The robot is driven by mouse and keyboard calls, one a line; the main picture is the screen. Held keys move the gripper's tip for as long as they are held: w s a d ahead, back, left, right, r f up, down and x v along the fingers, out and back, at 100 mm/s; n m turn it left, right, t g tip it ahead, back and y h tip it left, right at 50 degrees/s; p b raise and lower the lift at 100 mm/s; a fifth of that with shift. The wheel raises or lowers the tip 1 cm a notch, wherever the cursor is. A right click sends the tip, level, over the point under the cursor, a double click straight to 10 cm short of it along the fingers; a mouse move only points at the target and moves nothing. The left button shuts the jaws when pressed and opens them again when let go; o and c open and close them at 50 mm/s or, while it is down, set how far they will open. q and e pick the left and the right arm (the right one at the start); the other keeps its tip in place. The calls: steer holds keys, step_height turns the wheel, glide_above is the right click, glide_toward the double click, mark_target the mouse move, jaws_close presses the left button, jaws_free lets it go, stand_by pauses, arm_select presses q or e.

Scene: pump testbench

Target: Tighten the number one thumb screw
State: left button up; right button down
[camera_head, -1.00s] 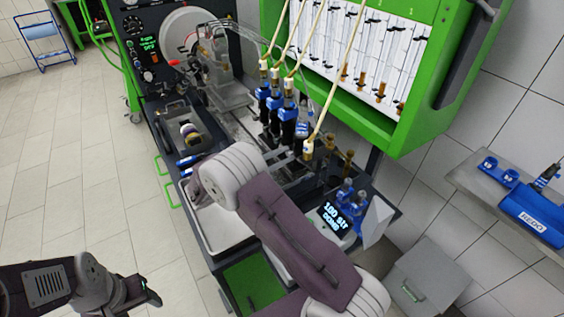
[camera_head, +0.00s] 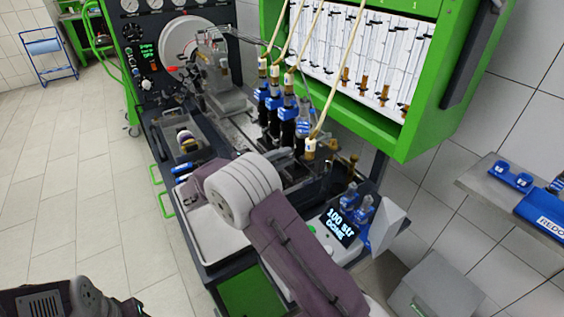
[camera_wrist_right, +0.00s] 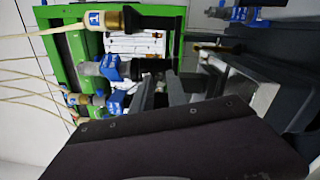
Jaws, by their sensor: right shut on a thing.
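My right gripper (camera_wrist_right: 162,92) shows two dark grey fingers in the right wrist view, close together. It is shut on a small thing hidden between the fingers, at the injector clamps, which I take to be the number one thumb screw. Other injectors with blue connectors (camera_head: 275,103) stand farther back in the row. My left gripper (camera_head: 130,307) barely shows at the bottom left edge.
A green cabinet (camera_head: 412,135) with glass tubes stands behind the bench. Brass fittings (camera_head: 334,160) and a display (camera_head: 341,224) reading "100 str DONE" are at the bench's right end. A side shelf (camera_head: 480,175) holds blue parts. The floor (camera_head: 75,200) at left is clear.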

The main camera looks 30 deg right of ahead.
stand_by(0.5)
steer(key=c, duration=1.3)
jaws_free()
steer(key=a, duration=0.9)
steer(key=shift+s+f+b, duration=0.15)
steer(key=shift+s+b, duration=0.15)
steer(key=shift+b, duration=0.05)
